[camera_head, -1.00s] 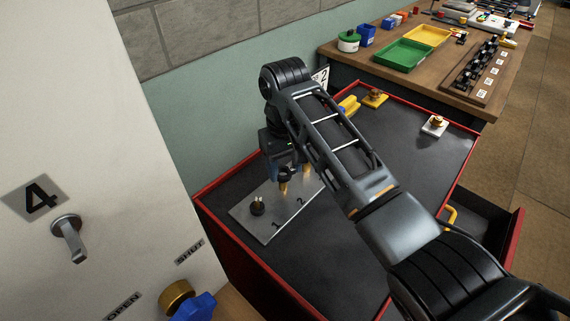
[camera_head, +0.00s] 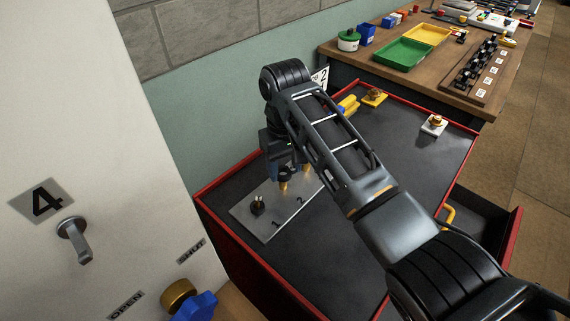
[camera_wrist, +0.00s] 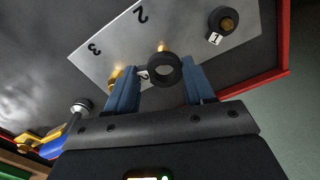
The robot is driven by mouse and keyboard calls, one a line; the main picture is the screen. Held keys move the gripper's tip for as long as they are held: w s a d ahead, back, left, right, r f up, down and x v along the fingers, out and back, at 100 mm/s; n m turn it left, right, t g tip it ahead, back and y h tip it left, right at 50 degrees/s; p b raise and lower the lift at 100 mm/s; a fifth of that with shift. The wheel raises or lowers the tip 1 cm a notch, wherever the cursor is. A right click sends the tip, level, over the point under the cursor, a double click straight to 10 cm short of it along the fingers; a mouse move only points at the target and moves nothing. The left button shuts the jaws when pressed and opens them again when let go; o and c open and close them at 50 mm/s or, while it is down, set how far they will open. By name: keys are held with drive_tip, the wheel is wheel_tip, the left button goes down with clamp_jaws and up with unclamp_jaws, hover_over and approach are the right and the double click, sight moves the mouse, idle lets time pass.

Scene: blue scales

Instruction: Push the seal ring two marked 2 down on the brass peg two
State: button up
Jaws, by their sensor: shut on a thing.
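The seal ring two (camera_wrist: 163,70) is a black ring with a white tag reading 2, held between the blue fingers of my gripper (camera_wrist: 163,84) in the wrist view. In the head view my gripper (camera_head: 283,178) is low over the plate (camera_head: 262,226), and the ring cannot be made out there.
Another black ring tagged 1 (camera_wrist: 222,22) sits around a brass peg. A bare brass peg (camera_wrist: 116,75) stands beside one finger. Yellow (camera_head: 375,97) and white (camera_head: 434,125) blocks sit on the red-edged dark top (camera_head: 400,150). A white cabinet (camera_head: 90,120) stands close at left.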

drive_tip(key=shift+f+b, duration=1)
drive_tip(key=shift+f, duration=1.25)
idle(0.5)
drive_tip(key=o, duration=1.1)
drive_tip(key=shift+r, duration=0.15)
wheel_tip(320, 180, up, 8)
drive_tip(key=shift+f+b, duration=0.2)
drive_tip(key=shift+b, duration=0.2)
